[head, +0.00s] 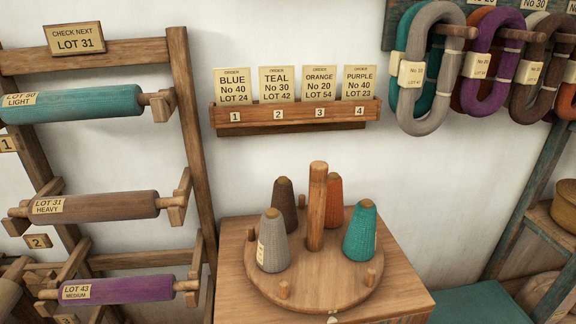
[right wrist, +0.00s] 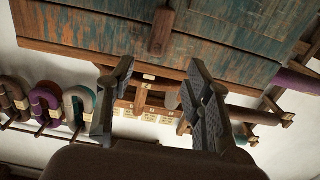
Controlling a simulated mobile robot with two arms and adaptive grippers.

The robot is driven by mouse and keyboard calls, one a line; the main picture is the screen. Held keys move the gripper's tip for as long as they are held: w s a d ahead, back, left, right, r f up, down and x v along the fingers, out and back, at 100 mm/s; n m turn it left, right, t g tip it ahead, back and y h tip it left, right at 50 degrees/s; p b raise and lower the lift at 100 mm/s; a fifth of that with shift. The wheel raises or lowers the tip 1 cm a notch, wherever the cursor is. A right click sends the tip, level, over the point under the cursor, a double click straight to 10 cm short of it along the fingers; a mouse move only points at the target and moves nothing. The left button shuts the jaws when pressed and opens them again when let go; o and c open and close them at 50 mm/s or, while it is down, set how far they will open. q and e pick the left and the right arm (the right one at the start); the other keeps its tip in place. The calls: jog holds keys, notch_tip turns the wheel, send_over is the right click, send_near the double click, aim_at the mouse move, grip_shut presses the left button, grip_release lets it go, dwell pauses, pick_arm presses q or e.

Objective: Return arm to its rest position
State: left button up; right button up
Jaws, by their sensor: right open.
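My right gripper (right wrist: 159,68) shows in the right wrist view with its two dark fingers spread apart. Nothing is held between them. Behind the fingers, at a distance, are a wooden rack and small pale cards (right wrist: 150,116). Neither gripper shows in the head view, and my left gripper is in neither view. The head view shows a round wooden stand (head: 315,285) with a central post (head: 317,205). Grey (head: 272,243), brown (head: 284,205), orange (head: 333,200) and teal (head: 361,233) cones stand upright on it.
A rack at left holds teal (head: 80,104), brown (head: 100,206) and purple (head: 118,290) rolls. An order-card ledge (head: 296,115) and hanging yarn hanks (head: 425,70) are on the wall. A worn blue-green panel (right wrist: 225,35) with a wooden peg (right wrist: 161,32) fills the wrist view's top.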

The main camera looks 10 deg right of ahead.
jog(key=s+f+n+g+y, duration=0.1)
jog(key=s+f+g, duration=0.3)
jog(key=f, duration=0.9)
jog(key=s+f+g, duration=0.5)
jog(key=f, duration=0.7)
jog(key=s+d+f+g, duration=0.4)
jog(key=s+f, duration=0.2)
jog(key=s, duration=0.2)
jog(key=s+d+f+g+h, duration=0.1)
jog(key=s+d+f+g, duration=0.2)
jog(key=s+f, duration=0.3)
jog(key=s+d, duration=0.1)
jog(key=s, duration=0.1)
jog(key=shift+s+f+n+g+h, duration=0.25)
jog(key=shift+s+n+g+h, duration=0.05)
jog(key=shift+n+g, duration=0.1)
